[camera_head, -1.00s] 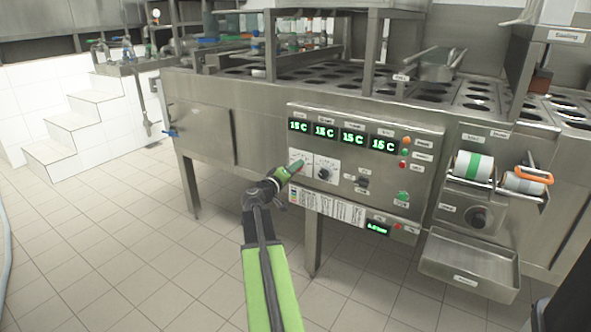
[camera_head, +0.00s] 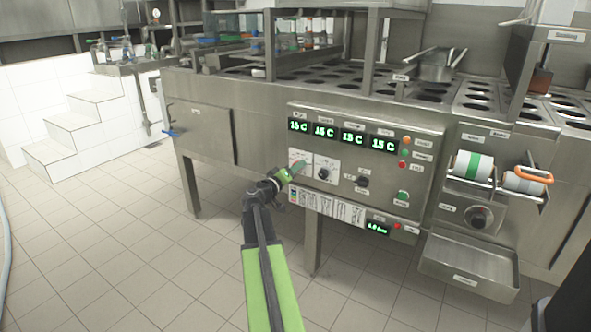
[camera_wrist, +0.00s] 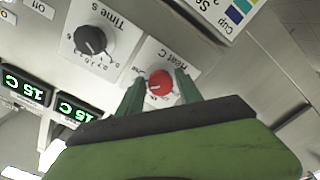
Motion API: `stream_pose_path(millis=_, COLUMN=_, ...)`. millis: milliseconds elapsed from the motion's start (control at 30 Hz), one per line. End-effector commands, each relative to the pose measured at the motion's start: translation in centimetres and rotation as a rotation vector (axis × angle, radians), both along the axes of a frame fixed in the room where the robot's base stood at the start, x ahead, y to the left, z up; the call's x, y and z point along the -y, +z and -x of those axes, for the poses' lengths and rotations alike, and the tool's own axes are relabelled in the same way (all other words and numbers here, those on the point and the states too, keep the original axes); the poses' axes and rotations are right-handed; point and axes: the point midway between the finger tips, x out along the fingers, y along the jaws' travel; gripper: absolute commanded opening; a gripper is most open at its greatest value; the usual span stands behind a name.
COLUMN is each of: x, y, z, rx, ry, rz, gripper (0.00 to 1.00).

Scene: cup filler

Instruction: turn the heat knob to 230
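The heat knob (camera_wrist: 159,84) is red and round on a white dial plate marked "Heat C" in the wrist view, which shows it upside down. The knob's pointer setting is too small to read. My gripper (camera_wrist: 160,84) has its two green fingers on either side of the knob, with a small gap on each side. It is open. In the head view my gripper (camera_head: 298,166) is at the left dial of the control panel (camera_head: 333,195) and hides the heat knob.
The black time knob (camera_wrist: 90,40) is close beside the heat knob; it also shows in the head view (camera_head: 323,173). Green temperature displays (camera_head: 340,136) are above the dials. A tray (camera_head: 468,265) juts out at the right. The tiled floor at the left is clear.

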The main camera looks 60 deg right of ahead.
Motion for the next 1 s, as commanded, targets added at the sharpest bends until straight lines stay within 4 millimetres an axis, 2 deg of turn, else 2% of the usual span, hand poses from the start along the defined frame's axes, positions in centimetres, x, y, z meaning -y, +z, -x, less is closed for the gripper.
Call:
stream_pose_path(millis=67, x=0.0, y=0.0, z=0.0, rx=-0.001, ry=0.001, rz=0.001, gripper=0.54)
stream_pose_path(millis=333, x=0.0, y=0.0, z=-0.1, rx=-0.002, ry=0.003, rz=0.001, gripper=0.54)
stream_pose_path(millis=467, x=-1.1, y=0.0, z=-0.1, rx=-0.002, ry=0.004, rz=0.001, gripper=0.54)
stream_pose_path(millis=567, x=-3.2, y=0.1, z=0.0, rx=-0.002, ry=0.006, rz=0.002, gripper=0.54)
stream_pose_path(millis=900, x=-12.8, y=0.0, z=0.0, rx=-0.002, ry=0.007, rz=0.001, gripper=0.54)
stream_pose_path(millis=1000, x=-14.9, y=0.0, z=-0.1, rx=-0.001, ry=0.006, rz=0.001, gripper=0.54)
